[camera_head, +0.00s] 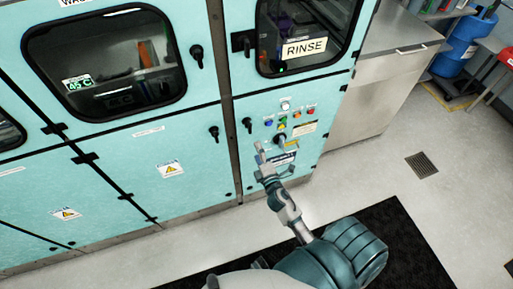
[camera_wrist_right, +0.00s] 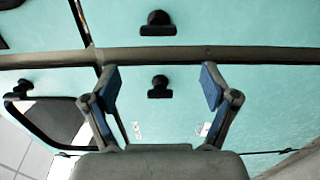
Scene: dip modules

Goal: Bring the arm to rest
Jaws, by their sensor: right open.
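My right arm reaches forward from the bottom of the head view. My right gripper (camera_head: 268,161) is in front of the lower right teal panel, just below the buttons. In the wrist view my right gripper (camera_wrist_right: 162,88) has its two blue-padded fingers wide apart, with nothing held between them. A black knob (camera_wrist_right: 159,87) on the teal surface shows in the gap; how far off it is I cannot tell. My left gripper does not show.
The teal machine (camera_head: 110,165) has windowed doors, black handles and a RINSE sign (camera_head: 304,48). A control panel (camera_head: 287,122) carries coloured buttons. A metal cabinet (camera_head: 370,85) stands to its right.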

